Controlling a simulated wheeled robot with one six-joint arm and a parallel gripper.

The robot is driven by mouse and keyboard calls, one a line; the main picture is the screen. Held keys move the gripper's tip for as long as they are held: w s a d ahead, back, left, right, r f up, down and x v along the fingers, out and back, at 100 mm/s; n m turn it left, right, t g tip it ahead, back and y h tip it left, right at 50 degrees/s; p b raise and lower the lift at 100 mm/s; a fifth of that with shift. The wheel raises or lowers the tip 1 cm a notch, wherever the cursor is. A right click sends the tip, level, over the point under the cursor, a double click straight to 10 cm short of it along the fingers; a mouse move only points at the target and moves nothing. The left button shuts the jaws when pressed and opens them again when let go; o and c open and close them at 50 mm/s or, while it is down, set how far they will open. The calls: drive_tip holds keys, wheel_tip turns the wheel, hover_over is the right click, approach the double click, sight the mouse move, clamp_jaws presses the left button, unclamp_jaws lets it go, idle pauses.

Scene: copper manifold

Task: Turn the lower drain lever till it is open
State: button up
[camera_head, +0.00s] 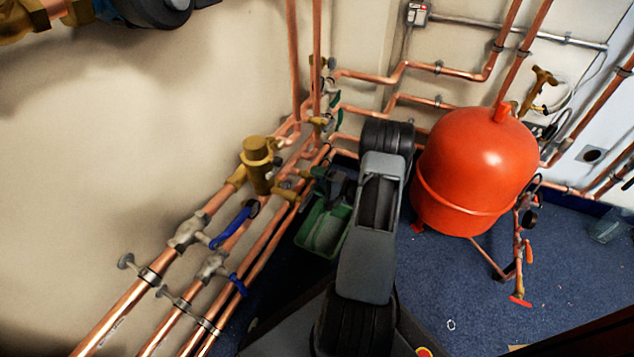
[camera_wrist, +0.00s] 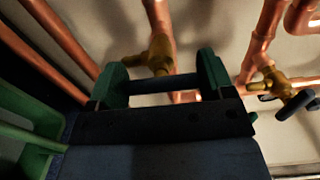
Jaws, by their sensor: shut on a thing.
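My gripper (camera_wrist: 162,80) shows its green fingertips in the wrist view, with a dark bar, which I take for the lower drain lever (camera_wrist: 160,86), spanning between them. The brass drain valve (camera_wrist: 157,55) stands just beyond it on a copper pipe. The fingers sit on both sides of the bar and are shut on it. How far the lever is turned is hard to tell. In the head view my gripper (camera_head: 322,183) is small and dark, low beside the brass drain fitting (camera_head: 286,193) on the wall pipes; my arm hides part of this area.
A green tray (camera_head: 322,232) lies on the floor below; its edge shows in the wrist view (camera_wrist: 35,135). Another brass valve (camera_wrist: 270,80) with a dark handle stands to the right. A red tank (camera_head: 475,165) stands right of my arm. Blue-levered valves (camera_head: 230,228) are at left.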

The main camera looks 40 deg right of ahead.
drive_tip(key=shift+n, duration=0.3)
idle(0.4)
drive_tip(key=o, duration=0.9)
drive_tip(key=shift+p+v, duration=1.95)
drive_tip(key=shift+v, duration=5)
drive_tip(key=shift+f, duration=0.1)
